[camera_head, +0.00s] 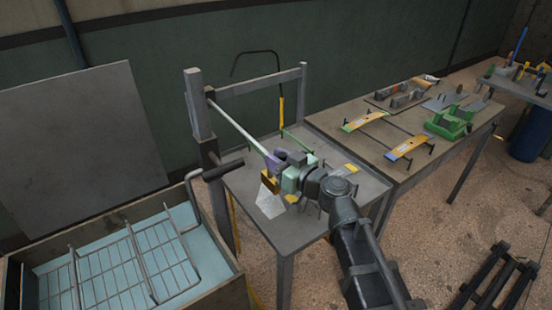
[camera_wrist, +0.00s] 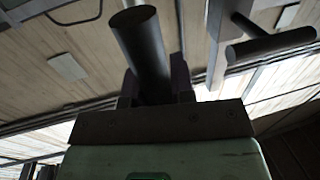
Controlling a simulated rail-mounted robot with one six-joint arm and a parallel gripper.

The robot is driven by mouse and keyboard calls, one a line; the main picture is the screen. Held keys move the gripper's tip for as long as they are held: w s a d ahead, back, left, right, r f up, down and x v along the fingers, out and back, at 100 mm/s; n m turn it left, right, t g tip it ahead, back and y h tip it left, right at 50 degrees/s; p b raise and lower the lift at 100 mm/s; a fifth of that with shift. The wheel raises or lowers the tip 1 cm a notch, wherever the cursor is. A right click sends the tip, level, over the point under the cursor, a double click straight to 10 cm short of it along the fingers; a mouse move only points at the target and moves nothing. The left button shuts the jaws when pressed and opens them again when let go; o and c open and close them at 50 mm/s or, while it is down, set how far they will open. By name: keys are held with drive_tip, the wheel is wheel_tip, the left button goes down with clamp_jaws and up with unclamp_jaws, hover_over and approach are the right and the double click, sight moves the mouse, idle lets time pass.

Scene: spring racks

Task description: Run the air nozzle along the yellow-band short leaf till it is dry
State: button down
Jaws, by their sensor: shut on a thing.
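In the head view my gripper (camera_head: 275,165), with purple fingers, is over the near metal table (camera_head: 255,212). In the wrist view its fingers are shut on a dark cylinder (camera_wrist: 142,50), seemingly the air nozzle's handle. A yellow body (camera_head: 269,183) shows just below the fingers in the head view, and a pale, see-through patch spreads under it towards the tabletop. Yellow pieces (camera_head: 351,168) show beside my arm on this table; they may be the yellow-band short leaf, mostly hidden by my gripper and arm. Whether the leaf is wet cannot be told.
A pale bar slants from the grey post (camera_head: 199,105) towards my gripper. A dark T-handle (camera_head: 222,170) stands close left. A pale-blue-lined tank (camera_head: 190,225) with wire racks is at lower left. The right table (camera_head: 420,177) bears two banded leaves (camera_head: 365,121) (camera_head: 408,147) and a green tool (camera_head: 452,122).

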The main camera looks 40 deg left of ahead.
drive_tip(key=c, duration=1)
unclamp_jaws()
drive_tip(key=shift+s+a, duration=0.15)
drive_tip(key=shift+s, duration=0.15)
drive_tip(key=shift+o, duration=0.2)
drive_tip(key=shift+w, duration=0.1)
drive_tip(key=s+d, duration=0.1)
drive_tip(key=d, duration=0.9)
drive_tip(key=shift+s+d, duration=0.3)
drive_tip(key=shift+d, duration=0.1)
